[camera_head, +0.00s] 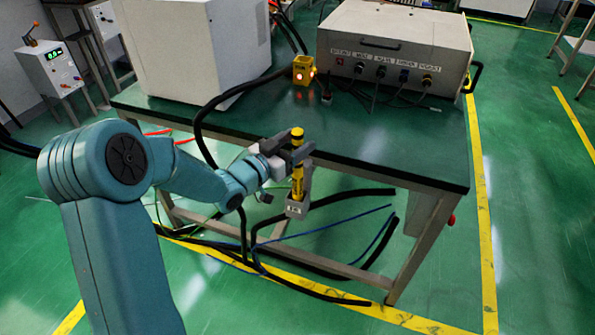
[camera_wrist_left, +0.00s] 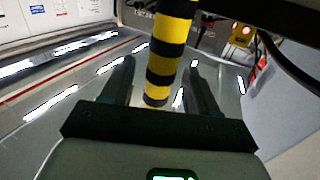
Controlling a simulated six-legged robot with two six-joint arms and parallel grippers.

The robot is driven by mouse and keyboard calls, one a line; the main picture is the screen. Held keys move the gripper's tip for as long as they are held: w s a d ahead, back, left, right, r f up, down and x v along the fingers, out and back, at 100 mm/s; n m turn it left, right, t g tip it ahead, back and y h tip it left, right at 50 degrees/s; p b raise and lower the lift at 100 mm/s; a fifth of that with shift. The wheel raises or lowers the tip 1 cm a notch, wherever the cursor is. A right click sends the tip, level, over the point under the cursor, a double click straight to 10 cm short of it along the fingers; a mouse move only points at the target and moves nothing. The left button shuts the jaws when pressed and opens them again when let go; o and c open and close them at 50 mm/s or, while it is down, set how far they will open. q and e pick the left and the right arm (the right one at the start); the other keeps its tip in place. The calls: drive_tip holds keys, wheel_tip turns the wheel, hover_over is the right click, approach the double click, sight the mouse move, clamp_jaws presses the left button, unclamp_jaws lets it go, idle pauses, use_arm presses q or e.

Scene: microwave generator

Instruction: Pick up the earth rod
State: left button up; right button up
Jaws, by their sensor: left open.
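The earth rod (camera_head: 298,178) is a yellow rod with black bands. It stands nearly upright in a small grey holder (camera_head: 297,209) at the front edge of the dark-topped table (camera_head: 395,150). My left gripper (camera_head: 298,150) is at the rod's upper part, with its fingers on either side of it. In the left wrist view the rod (camera_wrist_left: 168,45) shows between the two open fingers of the left gripper (camera_wrist_left: 160,75), with gaps beside it. The holder hides the rod's lower end. My right gripper is in neither view.
A white cabinet (camera_head: 200,50) and a grey-white box with cables (camera_head: 395,50) stand on the table. A yellow unit with red lights (camera_head: 304,70) sits between them. Black and blue cables (camera_head: 330,200) lie below the table's front edge. Green floor is clear at right.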

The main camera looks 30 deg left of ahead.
use_arm(q)
drive_tip(key=shift+w, duration=0.4)
clamp_jaws()
drive_tip(key=shift+r, duration=0.1)
wheel_tip(320, 180, up, 20)
drive_tip(key=p, duration=0.4)
drive_tip(key=shift+p, duration=0.4)
drive_tip(key=shift+d, duration=0.15)
